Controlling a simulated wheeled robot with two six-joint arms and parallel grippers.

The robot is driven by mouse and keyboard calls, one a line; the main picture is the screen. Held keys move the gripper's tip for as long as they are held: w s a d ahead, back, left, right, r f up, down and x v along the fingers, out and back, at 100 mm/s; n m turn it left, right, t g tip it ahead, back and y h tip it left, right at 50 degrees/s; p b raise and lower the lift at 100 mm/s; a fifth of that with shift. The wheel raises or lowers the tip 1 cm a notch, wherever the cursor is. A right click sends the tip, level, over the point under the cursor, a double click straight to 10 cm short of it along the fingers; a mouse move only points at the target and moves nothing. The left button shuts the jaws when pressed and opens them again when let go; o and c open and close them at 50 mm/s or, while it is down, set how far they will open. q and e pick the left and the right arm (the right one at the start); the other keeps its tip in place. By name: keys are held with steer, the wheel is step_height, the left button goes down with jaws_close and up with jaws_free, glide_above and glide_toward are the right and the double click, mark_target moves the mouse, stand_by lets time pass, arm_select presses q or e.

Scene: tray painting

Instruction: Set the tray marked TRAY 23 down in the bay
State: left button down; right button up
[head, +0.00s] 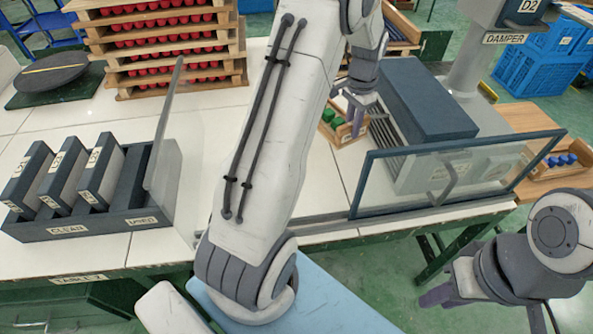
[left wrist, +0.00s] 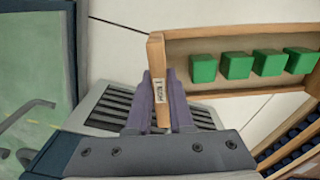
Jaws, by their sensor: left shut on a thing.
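A wooden tray with several green blocks (head: 342,133) is by my left gripper (head: 357,113), left of the damper machine. In the left wrist view my left gripper (left wrist: 160,103) is shut on the tray's end wall (left wrist: 156,60), one purple finger on each side. The small label there is too blurred to read. The tray (left wrist: 240,95) extends to the right, over pale table tiles; its height above them is unclear. A grey slatted grate (head: 386,132) lies beside it, partly under the blue hood (head: 425,95). My right gripper (head: 447,290) is at lower right, away from the tray; its opening is unclear.
A clear framed panel (head: 450,180) stands along the damper's front. A rack marked CLEAN (head: 90,228) holds several dark upright cases at left. Stacked trays of red pieces (head: 165,55) stand at the back. A tray of blue pieces (head: 560,170) is at right.

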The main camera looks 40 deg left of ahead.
arm_select(q)
steer(key=shift+s+a+f+p, duration=0.15)
steer(key=shift+s+a+f, duration=0.15)
steer(key=shift+s+f, duration=1.6)
steer(key=shift+s+a+f+p, duration=0.15)
steer(key=shift+s+a+f, duration=0.2)
steer(key=shift+s+f, duration=1.5)
steer(key=shift+s+a+f+p, duration=0.15)
steer(key=shift+s+a+f, duration=0.15)
steer(key=shift+s+f, duration=1.6)
steer(key=shift+s, duration=0.1)
steer(key=c, duration=0.8)
jaws_free()
step_height(320, 180, up, 12)
steer(key=shift+r, duration=0.15)
